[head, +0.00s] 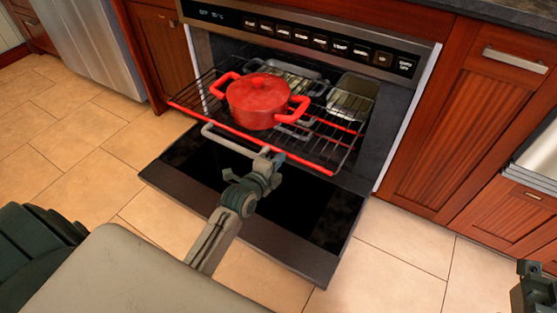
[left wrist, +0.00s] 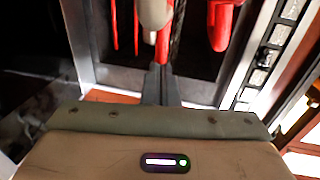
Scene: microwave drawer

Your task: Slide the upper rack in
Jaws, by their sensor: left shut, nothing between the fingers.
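The upper rack (head: 340,160) is a dark wire rack with a red front bar. It sticks out of the oven above the open door. A red lidded pot (head: 258,100) with two handles sits on it. My left gripper (head: 268,155) is at the middle of the rack's front edge, with its fingers shut and nothing between them. In the left wrist view, the closed fingers (left wrist: 161,82) point at a red part just ahead of their tips; I cannot tell whether they touch it. My right gripper (head: 535,285) shows only partly at the bottom right corner.
The open oven door (head: 310,255) lies flat below the rack. A metal pan (head: 352,98) and other grey cookware stand further back in the oven. A pale grey bar (head: 225,143) runs just below the red front bar. Wooden cabinets (head: 490,110) flank the oven; the tiled floor is clear.

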